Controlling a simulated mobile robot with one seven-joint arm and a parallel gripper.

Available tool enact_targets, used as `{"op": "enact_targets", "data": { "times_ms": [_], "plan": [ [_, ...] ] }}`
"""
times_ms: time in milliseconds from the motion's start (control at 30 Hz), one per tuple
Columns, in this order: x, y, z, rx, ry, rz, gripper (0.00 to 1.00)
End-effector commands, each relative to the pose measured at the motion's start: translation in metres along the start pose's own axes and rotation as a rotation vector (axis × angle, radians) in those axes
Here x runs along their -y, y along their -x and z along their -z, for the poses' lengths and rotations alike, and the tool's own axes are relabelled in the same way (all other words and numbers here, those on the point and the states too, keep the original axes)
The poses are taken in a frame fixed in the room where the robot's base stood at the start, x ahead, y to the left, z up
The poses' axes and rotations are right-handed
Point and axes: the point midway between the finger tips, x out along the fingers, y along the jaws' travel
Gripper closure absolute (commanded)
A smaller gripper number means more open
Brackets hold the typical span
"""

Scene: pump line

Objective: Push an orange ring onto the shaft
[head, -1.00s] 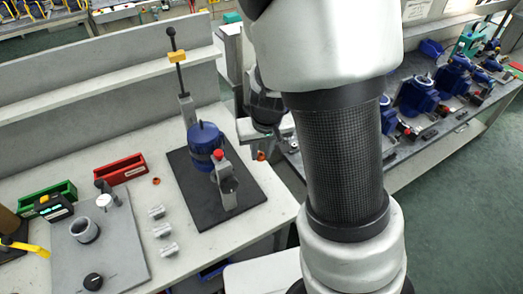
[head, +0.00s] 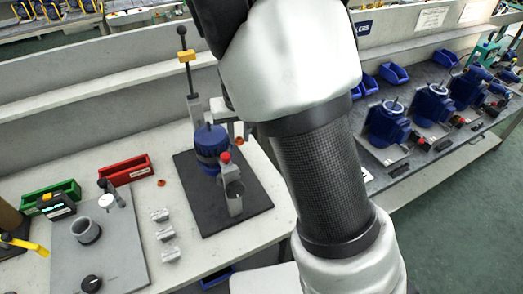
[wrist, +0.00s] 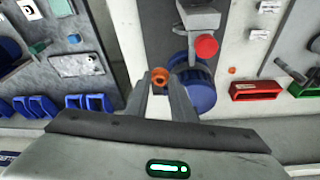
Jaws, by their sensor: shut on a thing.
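A blue pump (head: 210,142) stands upright on a black mat (head: 250,195) on the left bench. A short stub that looks like its shaft (head: 209,125) shows at its top. My gripper (head: 239,135) is just right of the pump's upper part, partly hidden behind my arm. It is shut on an orange ring (wrist: 160,76), held at the fingertips; the ring also shows in the head view (head: 239,140). In the wrist view the pump (wrist: 196,92) lies right beside and behind the ring, partly covered by a finger. The ring is apart from the shaft. A second orange ring (head: 161,183) lies on the bench.
A lever post with a yellow block (head: 186,56) rises behind the pump. A grey bracket with a red knob (head: 226,157) stands in front. Red (head: 126,170) and green (head: 50,200) bins and several metal parts (head: 164,234) lie left. More blue pumps (head: 387,122) stand on the right bench.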

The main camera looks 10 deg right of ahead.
Motion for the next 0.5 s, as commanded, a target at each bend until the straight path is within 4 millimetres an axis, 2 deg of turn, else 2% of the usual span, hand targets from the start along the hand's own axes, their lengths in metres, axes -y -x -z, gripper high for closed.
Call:
{"op": "enact_targets", "data": {
  "times_ms": [33,200,333,500],
  "plan": [
    [0.012,0.012,0.015,-0.004,0.006,0.001,0.91],
    [0.046,0.041,0.052,-0.004,-0.008,-0.001,0.91],
    [0.064,0.059,0.071,-0.002,-0.026,-0.006,0.91],
    [0.077,0.072,0.084,0.0,-0.044,-0.011,0.91]
  ]
}}
